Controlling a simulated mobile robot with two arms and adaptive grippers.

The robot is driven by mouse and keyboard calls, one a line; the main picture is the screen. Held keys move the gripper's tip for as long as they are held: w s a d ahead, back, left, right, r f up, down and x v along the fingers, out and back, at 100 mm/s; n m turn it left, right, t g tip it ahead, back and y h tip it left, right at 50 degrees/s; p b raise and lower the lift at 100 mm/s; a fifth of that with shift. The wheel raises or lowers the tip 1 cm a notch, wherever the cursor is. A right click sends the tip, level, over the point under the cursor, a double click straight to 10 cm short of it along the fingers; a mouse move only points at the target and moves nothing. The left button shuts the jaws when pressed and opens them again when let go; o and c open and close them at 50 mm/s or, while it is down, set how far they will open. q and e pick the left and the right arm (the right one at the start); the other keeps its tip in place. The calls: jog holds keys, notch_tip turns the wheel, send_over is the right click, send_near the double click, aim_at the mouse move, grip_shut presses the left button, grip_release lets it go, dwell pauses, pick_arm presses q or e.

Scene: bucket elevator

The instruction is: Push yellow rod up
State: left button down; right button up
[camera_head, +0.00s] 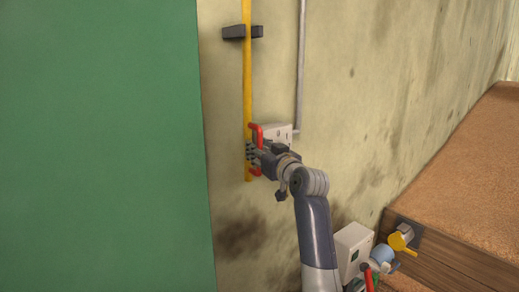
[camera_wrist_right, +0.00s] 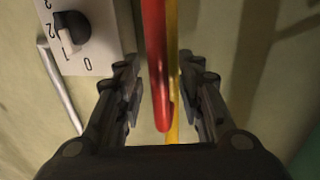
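The yellow rod (camera_head: 247,80) runs upright along the wall, through a dark bracket (camera_head: 236,32), and ends just below my right gripper (camera_head: 252,152). A red handle (camera_head: 257,130) is at the rod's lower part. In the right wrist view, the red handle (camera_wrist_right: 156,60) and the yellow rod (camera_wrist_right: 172,50) stand between the fingers of my right gripper (camera_wrist_right: 168,105). The fingers are spread, with visible gaps on both sides of the handle. The handle's middle is hidden behind the gripper in the head view. My left gripper is not in view.
A switch box with a numbered dial (camera_wrist_right: 88,35) is close beside the gripper. A grey pipe (camera_head: 300,70) runs up from it. A green panel (camera_head: 100,140) fills the left. A grey box (camera_head: 352,248), yellow-handled valve (camera_head: 400,242) and wooden bin (camera_head: 450,258) are lower right.

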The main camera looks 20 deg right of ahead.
aim_at(260, 128)
grip_shut()
jog(key=r+p, duration=0.4)
jog(key=r, duration=0.2)
jog(key=r+p, duration=0.3)
jog(key=r, duration=0.3)
jog(key=shift+w+r+p, duration=0.2)
jog(key=shift+r+p, duration=0.2)
jog(key=shift+c, duration=1)
grip_release()
jog(key=shift+o, duration=1)
jog(key=shift+s+d, duration=0.1)
jog(key=shift+s, duration=0.25)
jog(key=shift+f, duration=0.1)
